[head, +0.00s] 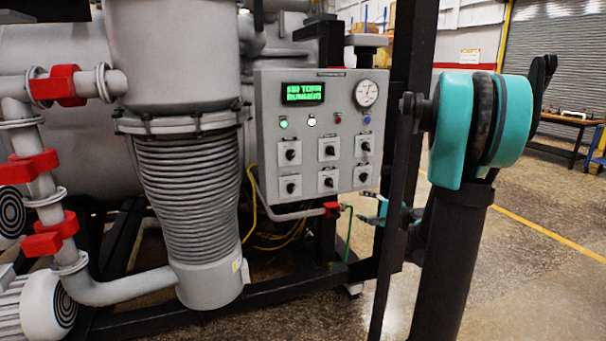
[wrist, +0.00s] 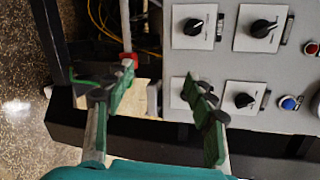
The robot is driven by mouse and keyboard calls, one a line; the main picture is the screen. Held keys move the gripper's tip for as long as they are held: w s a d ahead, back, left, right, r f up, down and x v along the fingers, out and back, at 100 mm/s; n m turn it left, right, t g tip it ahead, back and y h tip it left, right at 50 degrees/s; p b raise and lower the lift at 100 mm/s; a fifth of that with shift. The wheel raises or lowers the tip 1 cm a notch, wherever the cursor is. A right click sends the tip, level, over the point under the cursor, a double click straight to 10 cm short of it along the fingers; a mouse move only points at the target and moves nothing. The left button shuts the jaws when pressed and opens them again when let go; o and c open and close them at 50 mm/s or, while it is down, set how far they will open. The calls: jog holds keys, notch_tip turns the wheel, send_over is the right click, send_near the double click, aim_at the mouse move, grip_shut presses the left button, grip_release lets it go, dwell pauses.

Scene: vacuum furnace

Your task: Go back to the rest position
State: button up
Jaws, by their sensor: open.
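My gripper (head: 374,209) shows in the head view just right of the lower right corner of the grey control panel (head: 270,150), partly hidden behind a dark upright post. In the wrist view my gripper (wrist: 158,82) has its two green-padded fingers spread apart with nothing between them. The panel (wrist: 235,65) fills the right of that view, with black rotary knobs on white plates. The right finger overlaps one of the white plates; I cannot tell whether it touches. A small red valve handle (wrist: 128,60) lies by the left fingertip; it also shows in the head view (head: 332,209).
The panel carries a green display (head: 303,92) with blurred text, a round gauge (head: 366,93) and several lamps. A dark post (head: 404,70) stands beside it. A ribbed grey column (head: 190,190) and red-flanged pipes are left. Open floor (head: 540,250) lies right.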

jog(key=s+a+f+n+g+h, duration=0.1)
jog(key=s+a+f+n+g, duration=0.2)
jog(key=s+a+f+n, duration=0.35)
jog(key=s+a+f+n+g+h, duration=0.1)
jog(key=s+a+f+n+g, duration=0.2)
jog(key=s, duration=0.6)
jog(key=s+d+f+n+g+h, duration=0.2)
jog(key=s+f+n, duration=0.1)
jog(key=s, duration=0.4)
jog(key=s+d+f+n+g+h, duration=0.1)
jog(key=s+d+f+n+h, duration=0.1)
jog(key=s, duration=0.6)
jog(key=shift+f+n+g+h, duration=0.4)
jog(key=shift+f+n, duration=0.25)
jog(key=shift+f, duration=0.3)
dwell(2.8)
